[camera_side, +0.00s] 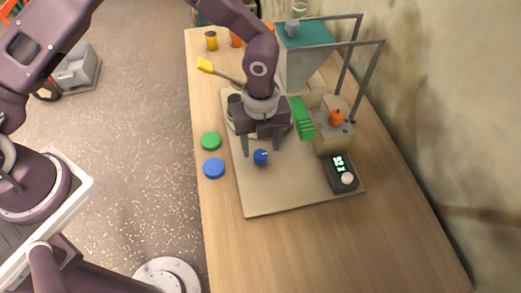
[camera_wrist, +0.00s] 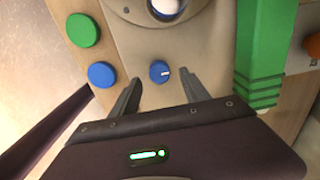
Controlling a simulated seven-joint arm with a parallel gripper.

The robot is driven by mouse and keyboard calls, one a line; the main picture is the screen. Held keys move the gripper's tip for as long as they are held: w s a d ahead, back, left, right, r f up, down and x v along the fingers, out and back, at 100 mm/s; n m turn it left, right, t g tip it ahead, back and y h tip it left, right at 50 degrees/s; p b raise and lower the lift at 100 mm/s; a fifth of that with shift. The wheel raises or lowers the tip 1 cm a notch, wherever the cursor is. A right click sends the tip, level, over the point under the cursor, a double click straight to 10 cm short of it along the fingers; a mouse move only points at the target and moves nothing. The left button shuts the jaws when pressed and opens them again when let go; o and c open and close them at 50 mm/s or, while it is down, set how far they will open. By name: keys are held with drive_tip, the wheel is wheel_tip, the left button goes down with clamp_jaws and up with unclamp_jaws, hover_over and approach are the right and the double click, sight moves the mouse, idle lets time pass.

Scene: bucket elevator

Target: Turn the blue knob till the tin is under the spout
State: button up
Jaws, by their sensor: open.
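The blue knob (camera_side: 260,157) stands on the beige base board, and a white mark shows on it. In the wrist view the knob (camera_wrist: 159,72) lies just beyond and between my fingertips, apart from both. My gripper (camera_side: 263,148) is open and empty, pointing down above the board by the knob. It also shows in the wrist view (camera_wrist: 161,82). A round opening with something white in it (camera_wrist: 165,8) is cut off at the top of the wrist view. I cannot tell whether it is the tin. The spout is not clearly visible; my gripper hides part of that area.
A green ribbed part (camera_side: 302,118) stands right of my gripper, close to it. Behind is a teal-topped hopper (camera_side: 303,50). An orange knob (camera_side: 337,117) and a display box (camera_side: 341,173) are at right. Green (camera_side: 211,141) and blue discs (camera_side: 214,168) lie at left.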

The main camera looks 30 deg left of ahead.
sight(260, 154)
wheel_tip(260, 154, down, 3)
drive_tip(key=shift+f, duration=0.2)
clamp_jaws()
idle(0.3)
drive_tip(key=n, duration=0.4)
drive_tip(key=shift+r, duration=0.1)
drive_tip(key=n, duration=0.4)
drive_tip(key=shift+n, duration=0.3)
drive_tip(key=n, duration=0.4)
drive_tip(key=shift+n, duration=2.5)
